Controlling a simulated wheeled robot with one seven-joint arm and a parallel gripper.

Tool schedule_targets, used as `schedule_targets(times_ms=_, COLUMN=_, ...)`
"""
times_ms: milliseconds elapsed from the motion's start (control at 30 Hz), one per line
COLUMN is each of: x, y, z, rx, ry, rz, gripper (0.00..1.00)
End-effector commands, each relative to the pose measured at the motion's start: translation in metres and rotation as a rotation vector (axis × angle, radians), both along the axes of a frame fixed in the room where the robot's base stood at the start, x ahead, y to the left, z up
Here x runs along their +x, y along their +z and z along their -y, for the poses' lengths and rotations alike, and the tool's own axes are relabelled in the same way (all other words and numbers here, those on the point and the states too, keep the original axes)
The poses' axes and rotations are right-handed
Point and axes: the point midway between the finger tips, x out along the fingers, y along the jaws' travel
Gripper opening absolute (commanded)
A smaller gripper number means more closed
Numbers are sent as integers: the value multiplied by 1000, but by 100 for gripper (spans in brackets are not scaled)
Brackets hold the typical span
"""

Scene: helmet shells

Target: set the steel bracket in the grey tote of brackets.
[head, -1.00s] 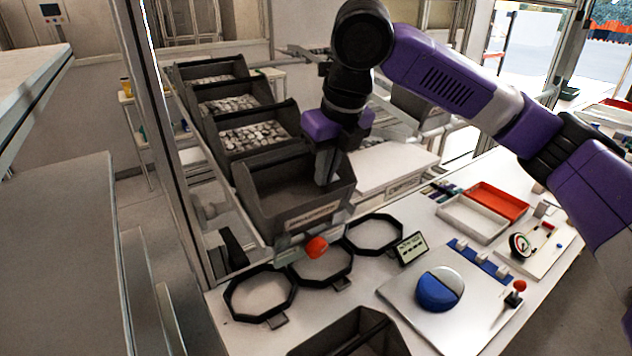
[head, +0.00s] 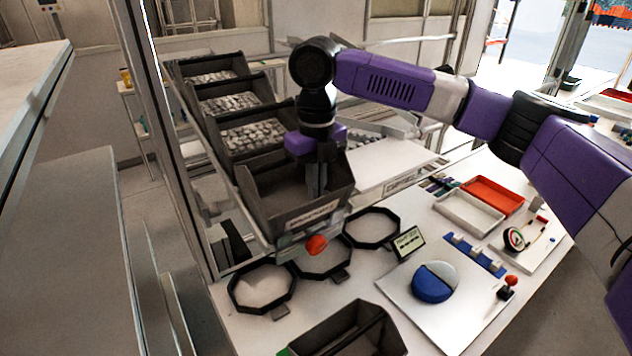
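A dark grey tote (head: 268,210) with a white label on its front stands at the near end of a sloping row of totes. The label is too small to read surely, and the visible part of its floor looks bare. My gripper (head: 316,194) points down at this tote, with its fingers inside the tote's outline, near the right side. The fingers are dark and small here, and I cannot tell whether they are apart or shut. I cannot make out a steel bracket in or under them.
Several totes of small metal parts (head: 252,134) rise behind. Black octagonal rings (head: 263,288), a red knob (head: 317,245) and a dark bin (head: 345,330) are in front. On the right are a blue-and-white disc (head: 434,283), a white tray (head: 468,215) and a red tray (head: 492,195).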

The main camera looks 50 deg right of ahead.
Motion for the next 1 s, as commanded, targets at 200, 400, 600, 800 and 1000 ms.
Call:
schedule_targets(times_ms=200, x=0, y=-2, z=0, rx=0, ry=1, rz=2, gripper=0)
schedule_targets(times_ms=400, x=0, y=-6, z=-1, rx=2, ry=1, rz=2, gripper=0)
schedule_targets(times_ms=600, x=0, y=-12, z=-1, rx=1, ry=1, rz=-1, gripper=0)
schedule_targets(times_ms=800, x=-1, y=-18, z=-1, rx=3, ry=1, rz=-6, gripper=0)
schedule_targets(times_ms=1000, x=-2, y=-19, z=-2, rx=4, ry=0, rz=-8, gripper=24)
